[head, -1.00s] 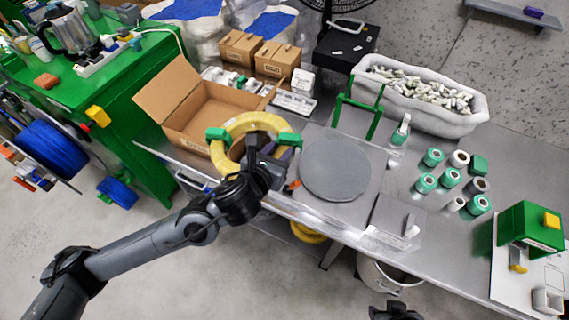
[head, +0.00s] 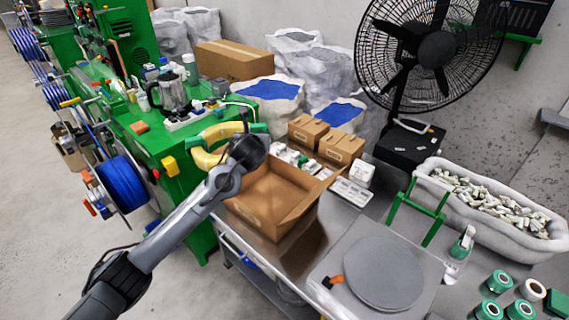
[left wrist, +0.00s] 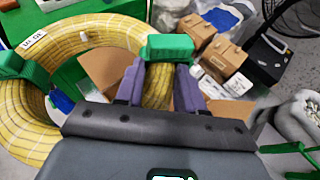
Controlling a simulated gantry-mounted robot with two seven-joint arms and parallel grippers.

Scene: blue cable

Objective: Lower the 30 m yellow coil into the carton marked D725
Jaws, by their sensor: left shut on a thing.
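The yellow coil (head: 205,158) with green straps hangs in my left gripper (head: 246,136), raised above the left back side of the open carton in the head view. In the left wrist view the coil (left wrist: 88,38) shows a white label that seems to read 30 m. The purple fingers of my left gripper (left wrist: 158,88) are shut on the coil's band beside a green strap. The open brown carton (head: 270,195) stands empty on the grey table, flaps spread; its marking is too small to read. Carton cardboard (left wrist: 105,65) also shows behind the fingers. My right gripper is not visible.
Two small brown boxes (head: 340,148) and white parts stand behind the carton. A grey round plate (head: 383,272) lies to its right, near a green stand (head: 418,212). The green bench (head: 125,105) with a kettle (head: 170,92) is on the left. A fan (head: 430,50) stands behind.

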